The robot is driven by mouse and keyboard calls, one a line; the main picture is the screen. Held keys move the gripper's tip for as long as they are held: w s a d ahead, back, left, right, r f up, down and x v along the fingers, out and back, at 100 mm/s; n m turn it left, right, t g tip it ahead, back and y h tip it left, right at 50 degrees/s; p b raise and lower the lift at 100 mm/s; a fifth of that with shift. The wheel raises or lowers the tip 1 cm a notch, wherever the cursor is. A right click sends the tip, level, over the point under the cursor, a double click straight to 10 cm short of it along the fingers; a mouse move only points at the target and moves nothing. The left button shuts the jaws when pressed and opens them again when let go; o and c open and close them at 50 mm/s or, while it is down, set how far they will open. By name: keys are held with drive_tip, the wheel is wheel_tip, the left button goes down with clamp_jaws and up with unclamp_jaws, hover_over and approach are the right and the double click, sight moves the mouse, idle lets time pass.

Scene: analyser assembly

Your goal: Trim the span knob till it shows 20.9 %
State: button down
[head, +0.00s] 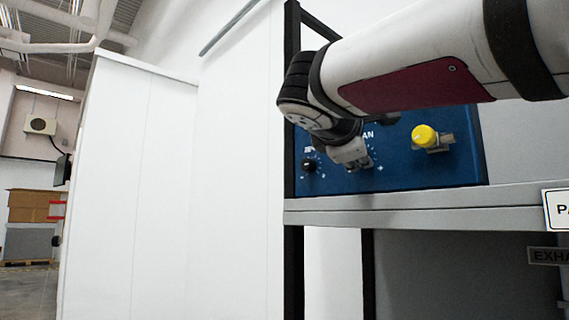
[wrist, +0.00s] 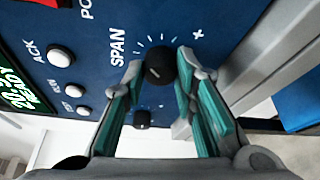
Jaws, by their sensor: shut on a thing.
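The black span knob (wrist: 158,66) sits on the blue analyser panel (wrist: 105,22) beside the word SPAN, with white scale marks and a plus sign around it. My gripper (wrist: 160,72) has its teal-padded fingers on both sides of this knob and is shut on it. In the head view my gripper (head: 352,156) reaches the panel (head: 400,178) and hides the span knob and part of its label. A green-lit display (wrist: 14,88) shows at the left edge of the wrist view.
A second black knob (head: 309,165) is left of my gripper; it shows below the span knob in the wrist view (wrist: 142,119). A yellow knob (head: 425,136) sticks out at right. White buttons (wrist: 60,57) line the panel. A grey shelf edge (head: 400,208) runs below.

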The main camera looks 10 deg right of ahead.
drive_tip(key=shift+f, duration=0.1)
drive_tip(key=c, duration=1.3)
unclamp_jaws()
drive_tip(key=v, duration=1.2)
